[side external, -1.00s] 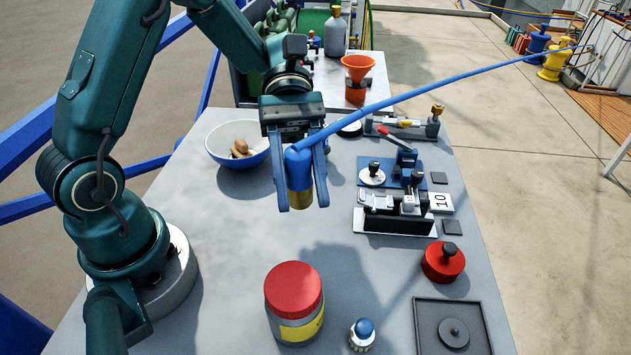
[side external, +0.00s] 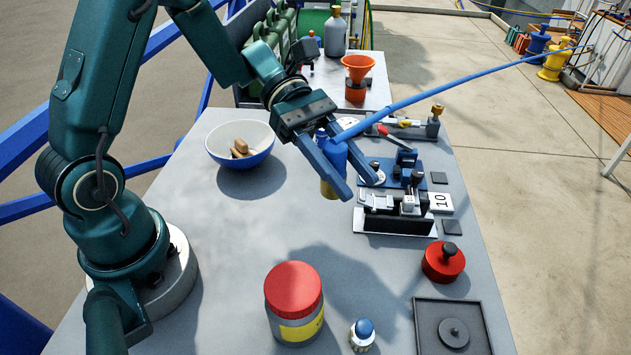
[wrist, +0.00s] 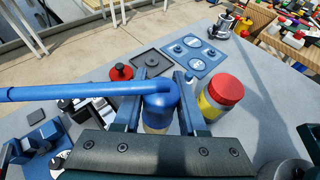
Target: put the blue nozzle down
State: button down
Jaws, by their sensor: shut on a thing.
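My gripper (side external: 362,190) is shut on the blue nozzle (side external: 336,156), holding it between its fingers above the grey table (side external: 235,245). The nozzle has a blue elbow body and a brass-coloured lower end that points down. A blue hose (side external: 440,88) runs from it to the upper right, toward the yellow and blue bollards. In the wrist view, the nozzle (wrist: 160,103) sits between the two fingers and the hose leaves to the left. The gripper is tilted, with its fingers slanting down to the right. The nozzle's lower end is clear of the table.
A blue-and-white bowl (side external: 209,156) with brown items stands left of the gripper. A black fixture (side external: 395,226) and blue plate stand close at right. A red-lidded jar (side external: 294,300), blue-topped bottle (side external: 362,336), red knobbed piece (side external: 443,262) and dark tray (side external: 424,340) stand in front. The middle-left table is clear.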

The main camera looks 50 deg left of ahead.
jog(key=d+f, duration=0.2)
jog(key=d, duration=0.1)
jog(key=s+d+f, duration=0.1)
jog(key=d+f, duration=0.1)
jog(key=d, duration=0.1)
jog(key=s+d+f, duration=0.1)
jog(key=d+f, duration=0.1)
jog(key=d, duration=0.1)
jog(key=shift+s+d, duration=0.15)
jog(key=shift+d, duration=0.25)
jog(key=shift+f, duration=2)
jog(key=shift+c, duration=2.3)
grip_release()
jog(key=shift+f, duration=0.1)
